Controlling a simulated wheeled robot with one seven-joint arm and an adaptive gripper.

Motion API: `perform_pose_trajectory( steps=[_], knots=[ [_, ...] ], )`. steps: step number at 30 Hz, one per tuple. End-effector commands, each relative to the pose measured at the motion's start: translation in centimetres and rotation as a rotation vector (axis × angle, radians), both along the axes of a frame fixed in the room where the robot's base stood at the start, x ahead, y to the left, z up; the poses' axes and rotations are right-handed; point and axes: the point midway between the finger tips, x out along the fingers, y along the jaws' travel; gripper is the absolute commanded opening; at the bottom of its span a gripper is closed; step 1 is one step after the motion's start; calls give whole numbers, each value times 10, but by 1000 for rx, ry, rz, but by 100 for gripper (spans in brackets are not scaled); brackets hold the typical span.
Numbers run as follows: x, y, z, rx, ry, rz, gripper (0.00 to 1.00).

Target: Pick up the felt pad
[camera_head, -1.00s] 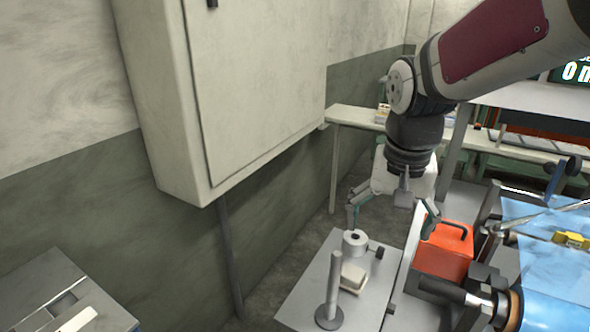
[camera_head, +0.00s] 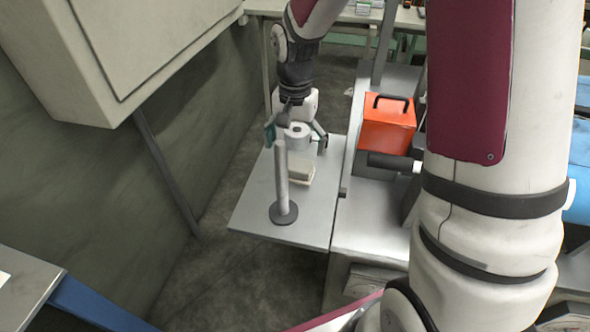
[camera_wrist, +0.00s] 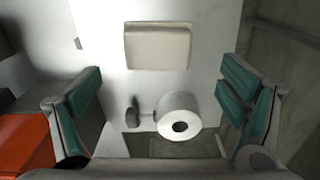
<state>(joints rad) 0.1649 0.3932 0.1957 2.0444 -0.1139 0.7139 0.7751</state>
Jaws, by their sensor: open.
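The felt pad, which I take to be the cream rectangular block (camera_head: 301,172), lies on the small grey table, partly behind a grey post in the head view. In the wrist view the pad (camera_wrist: 157,46) lies flat at the top middle, ahead of the gap between my fingers and touched by neither. My gripper (camera_head: 297,137) is open and empty over the far part of the table, around the white roll in the head view. Its green-padded fingers (camera_wrist: 163,105) stand wide apart in the wrist view.
A white roll (camera_wrist: 180,116) and a small dark knob-like thing (camera_wrist: 133,113) are near the pad. The grey post (camera_head: 282,182) stands close beside the pad on a round base. An orange box (camera_head: 387,125) is to the right.

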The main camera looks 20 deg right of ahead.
Motion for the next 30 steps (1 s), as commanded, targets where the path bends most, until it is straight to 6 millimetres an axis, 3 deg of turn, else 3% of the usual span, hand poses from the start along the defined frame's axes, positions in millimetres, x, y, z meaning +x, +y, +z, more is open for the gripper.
perform_pose_trajectory(
  steps=[8, 16, 26, 30],
  knots=[
    [-2, 0, -21, 0, 3, 0, 90],
    [-4, 0, -59, 0, 2, 1, 90],
    [-4, 0, -64, 0, 0, 1, 90],
    [-4, 0, -64, 0, 0, 1, 61]
  ],
)
